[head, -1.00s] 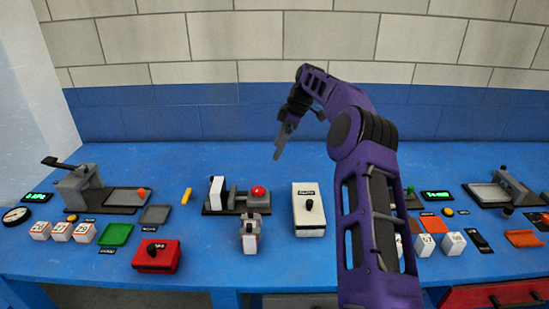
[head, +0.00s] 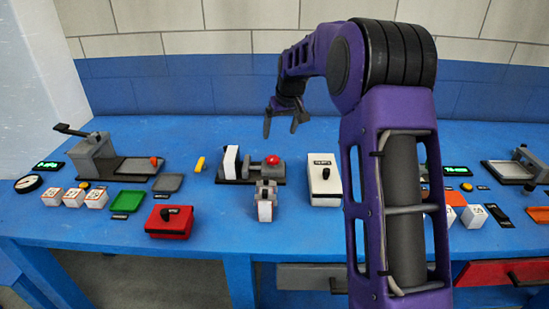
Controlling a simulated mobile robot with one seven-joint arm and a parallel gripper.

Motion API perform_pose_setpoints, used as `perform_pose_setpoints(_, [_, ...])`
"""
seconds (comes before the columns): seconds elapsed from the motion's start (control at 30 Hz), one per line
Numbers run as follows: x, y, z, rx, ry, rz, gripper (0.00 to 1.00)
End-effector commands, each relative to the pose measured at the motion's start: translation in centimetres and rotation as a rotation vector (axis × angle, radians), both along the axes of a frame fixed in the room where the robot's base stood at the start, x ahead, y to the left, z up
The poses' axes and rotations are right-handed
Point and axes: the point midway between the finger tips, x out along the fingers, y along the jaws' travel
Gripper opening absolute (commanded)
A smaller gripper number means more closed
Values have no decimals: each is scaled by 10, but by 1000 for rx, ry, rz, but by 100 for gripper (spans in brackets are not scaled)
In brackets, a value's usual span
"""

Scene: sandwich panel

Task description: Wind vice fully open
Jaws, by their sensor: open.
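The device that looks like the vice (head: 251,170) stands mid-bench on a dark base, with grey blocks and a red ball knob (head: 272,160) at its right. A white upright slab (head: 231,162) stands at its left end; I cannot tell whether it is gripped. How far the vice is wound open is too small to tell. My gripper (head: 281,127) is open and empty, fingers pointing down, and appears above and behind the red knob, apart from it.
A grey holder with a white block (head: 265,207) stands in front of the vice. A white box with a black knob (head: 324,180) is to the right, a red box (head: 169,221) front left. A lever press (head: 95,155) stands far left. The bench's back strip is clear.

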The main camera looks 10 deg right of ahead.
Motion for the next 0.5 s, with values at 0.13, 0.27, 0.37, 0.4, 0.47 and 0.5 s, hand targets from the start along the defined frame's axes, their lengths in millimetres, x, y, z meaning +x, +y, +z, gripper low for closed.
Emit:
perform_pose_setpoints(0.13, [12, 3, -34, 0, 4, 1, 91])
perform_pose_setpoints(0.27, [23, 5, -60, 0, 3, 2, 91])
perform_pose_setpoints(0.37, [31, 7, -80, 0, 3, 2, 91])
perform_pose_setpoints(0.4, [35, 7, -88, 1, 3, 2, 91])
perform_pose_setpoints(0.47, [39, 8, -98, 1, 3, 2, 91])
perform_pose_setpoints(0.5, [41, 9, -103, 0, 2, 1, 91])
